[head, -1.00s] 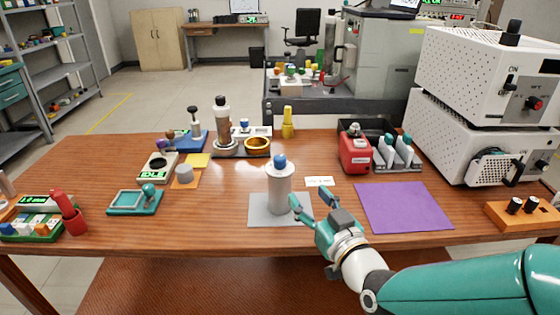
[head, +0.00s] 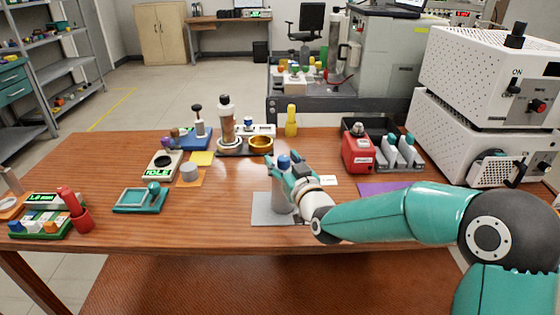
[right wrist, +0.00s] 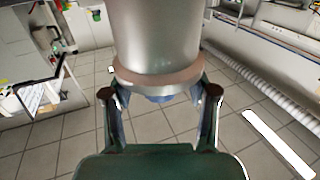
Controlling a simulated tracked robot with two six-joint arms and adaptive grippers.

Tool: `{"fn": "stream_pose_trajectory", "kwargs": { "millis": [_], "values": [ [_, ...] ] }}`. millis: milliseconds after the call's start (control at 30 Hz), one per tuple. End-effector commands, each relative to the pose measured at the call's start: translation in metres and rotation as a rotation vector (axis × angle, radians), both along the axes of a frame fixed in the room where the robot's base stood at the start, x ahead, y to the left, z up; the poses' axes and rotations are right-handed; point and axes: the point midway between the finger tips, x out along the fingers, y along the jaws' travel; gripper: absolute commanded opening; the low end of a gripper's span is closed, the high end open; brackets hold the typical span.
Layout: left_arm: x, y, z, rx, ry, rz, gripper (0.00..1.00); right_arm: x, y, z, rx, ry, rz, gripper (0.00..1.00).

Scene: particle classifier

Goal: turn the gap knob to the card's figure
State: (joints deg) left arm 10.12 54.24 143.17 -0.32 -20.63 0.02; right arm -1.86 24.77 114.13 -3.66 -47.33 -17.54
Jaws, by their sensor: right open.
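A grey cylinder (head: 279,202) stands upright on a grey mat (head: 263,215) near the front of the table. A blue knob (head: 284,162) tops it, partly hidden by my right gripper. My right gripper (head: 285,170) is at the upper part of the cylinder, beside and around the knob. In the right wrist view, the cylinder (right wrist: 165,40) fills the top centre, and the open fingers (right wrist: 162,98) stand to either side of the blue knob. I cannot tell whether they touch it. A small white card (head: 329,180) lies right of the cylinder; its figure is too small to read.
A purple mat (head: 378,188) lies behind my right arm. A red device (head: 357,153) stands right of the card. A gold bowl (head: 261,145) and a yellow bottle (head: 291,121) stand behind the cylinder. A teal tray (head: 138,201) is to the left, with clear table between.

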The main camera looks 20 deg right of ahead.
Motion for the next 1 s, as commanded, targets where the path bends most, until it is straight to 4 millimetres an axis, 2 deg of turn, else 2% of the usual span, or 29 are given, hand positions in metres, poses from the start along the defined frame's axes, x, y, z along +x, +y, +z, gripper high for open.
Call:
{"fn": "stream_pose_trajectory", "kwargs": {
  "millis": [200, 233, 567, 1000],
  "values": [
    [0.0, 0.0, 0.0, 0.0, 0.0, 0.0, 0.4, 0.0, 0.0, 0.0, 0.0, 0.0, -0.001, 0.58],
    [0.0, 0.0, 0.0, 0.0, 0.0, 0.0, 0.4, 0.0, 0.0, 0.0, 0.0, 0.0, -0.001, 0.55],
    [0.0, 0.0, 0.0, 0.0, 0.0, 0.0, 0.4, 0.0, -0.001, 0.0, 0.0, 0.0, -0.002, 0.0],
    [0.0, 0.0, -0.013, 0.0, 0.0, 0.0, 0.4, 0.0, -0.002, 0.0, -0.001, -0.001, -0.08, 0.0]
  ]
}}
